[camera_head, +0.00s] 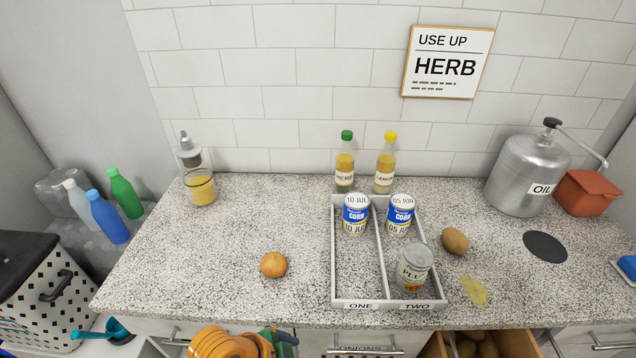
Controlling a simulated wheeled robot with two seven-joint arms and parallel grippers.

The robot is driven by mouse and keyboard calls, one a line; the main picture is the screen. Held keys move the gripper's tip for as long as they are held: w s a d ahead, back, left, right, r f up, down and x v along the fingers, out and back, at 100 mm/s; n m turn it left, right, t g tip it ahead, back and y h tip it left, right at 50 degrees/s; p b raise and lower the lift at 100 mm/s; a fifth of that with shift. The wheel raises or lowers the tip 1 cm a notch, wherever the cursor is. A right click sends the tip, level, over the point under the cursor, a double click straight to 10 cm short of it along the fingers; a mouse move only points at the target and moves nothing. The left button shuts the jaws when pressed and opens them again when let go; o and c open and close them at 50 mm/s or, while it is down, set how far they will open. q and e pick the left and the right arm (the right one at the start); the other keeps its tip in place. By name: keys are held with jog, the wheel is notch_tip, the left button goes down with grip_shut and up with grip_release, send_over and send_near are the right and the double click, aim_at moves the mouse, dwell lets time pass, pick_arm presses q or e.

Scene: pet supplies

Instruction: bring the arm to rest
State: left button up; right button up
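Neither of my grippers is in view, so I cannot see where they are or what they hold. The speckled counter (240,250) carries a white two-lane tray (335,265) labelled ONE and TWO. A corn can marked 10 JUL (355,214) stands at the back of lane ONE. A corn can marked 05 JUN (399,216) stands at the back of lane TWO.
Two bottles, green-capped (345,165) and yellow-capped (385,167), stand behind the tray. An onion (273,264) lies left of it, a potato (455,241) right. An OIL canister (528,175) stands far right. An open drawer (510,343) and orange object (225,343) are in front.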

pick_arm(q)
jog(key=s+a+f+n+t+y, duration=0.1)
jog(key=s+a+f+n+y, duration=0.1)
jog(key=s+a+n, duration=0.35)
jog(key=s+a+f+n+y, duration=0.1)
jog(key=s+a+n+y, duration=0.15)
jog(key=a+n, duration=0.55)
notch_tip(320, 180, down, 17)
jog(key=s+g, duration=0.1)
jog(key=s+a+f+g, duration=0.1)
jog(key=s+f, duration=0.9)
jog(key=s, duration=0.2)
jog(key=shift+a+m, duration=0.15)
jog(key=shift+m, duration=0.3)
